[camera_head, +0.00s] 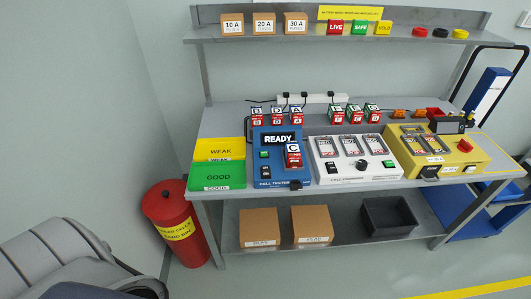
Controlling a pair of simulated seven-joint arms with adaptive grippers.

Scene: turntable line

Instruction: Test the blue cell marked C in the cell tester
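The blue cell tester (259,158) stands on the bench, left of the middle, and its display reads READY. The cell marked C (292,154) is at the tester's right side, upright, with a white C label on top and a red lower part. It looks seated in the tester's bay, though I cannot tell whether it is fully down.
Cells B (257,116), D (276,116) and A (296,115) stand behind the tester. A green GOOD tray (216,176) and yellow WEAK tray (222,148) lie left of it. The white charger (350,157) and yellow machine (437,156) stand to its right.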

